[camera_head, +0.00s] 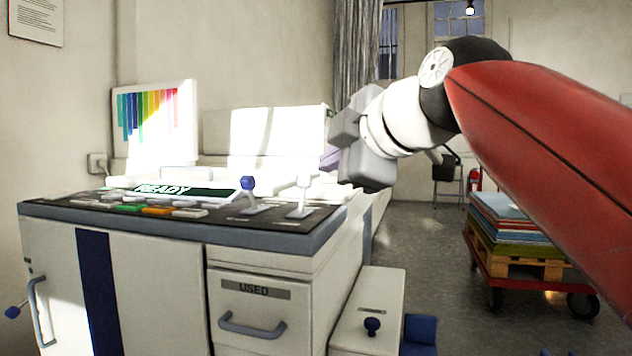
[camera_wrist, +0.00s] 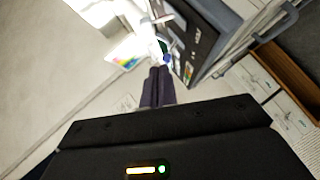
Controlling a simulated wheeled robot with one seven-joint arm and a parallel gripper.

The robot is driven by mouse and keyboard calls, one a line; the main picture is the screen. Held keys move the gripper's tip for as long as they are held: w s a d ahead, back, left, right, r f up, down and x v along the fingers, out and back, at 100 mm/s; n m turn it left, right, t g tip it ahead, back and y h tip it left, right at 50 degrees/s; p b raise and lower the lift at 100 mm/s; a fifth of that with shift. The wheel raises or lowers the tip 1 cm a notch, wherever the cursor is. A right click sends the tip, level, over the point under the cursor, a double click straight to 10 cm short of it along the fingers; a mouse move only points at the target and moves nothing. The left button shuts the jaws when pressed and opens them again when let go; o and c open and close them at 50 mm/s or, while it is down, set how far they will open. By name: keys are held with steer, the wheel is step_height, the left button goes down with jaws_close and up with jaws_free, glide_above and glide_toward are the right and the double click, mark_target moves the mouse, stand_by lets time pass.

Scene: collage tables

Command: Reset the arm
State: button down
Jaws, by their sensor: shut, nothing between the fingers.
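My arm reaches in from the right in the head view, with a red link and white and grey wrist parts. My gripper (camera_wrist: 157,72) shows in the wrist view as two dark fingers pressed together with nothing between them. In the head view the wrist is raised above the right end of the console, and the fingers are mostly hidden behind the grey wrist body. The console (camera_head: 180,225) has a dark top panel with a display reading READY (camera_head: 185,189), coloured keys, a blue-knobbed lever (camera_head: 248,184) and a white lever (camera_head: 303,182).
A monitor (camera_head: 155,125) with colour bars stands behind the console. A drawer marked USED (camera_head: 260,310) is closed. A low white box with a dark knob (camera_head: 372,326) stands at the right. A red cart (camera_head: 490,275) carries a pallet of stacked sheets. Grey floor (camera_head: 420,235) lies open between them.

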steer(key=s+d+f+m+g+h+p, duration=0.1)
steer(key=s+f+m, duration=0.4)
steer(key=f, duration=0.7)
steer(key=s+d+f+m+g+h+p, duration=0.1)
steer(key=s+d+f+m+g+h, duration=0.2)
steer(key=f, duration=1)
steer(key=s+d+f+m+g+h+p, duration=0.2)
steer(key=s+d+f+m, duration=0.4)
steer(key=s+f+m, duration=0.3)
step_height(320, 180, down, 4)
steer(key=shift+d+r+m+g+h, duration=0.1)
steer(key=shift+d+m+g+h, duration=0.3)
steer(key=shift+m, duration=0.8)
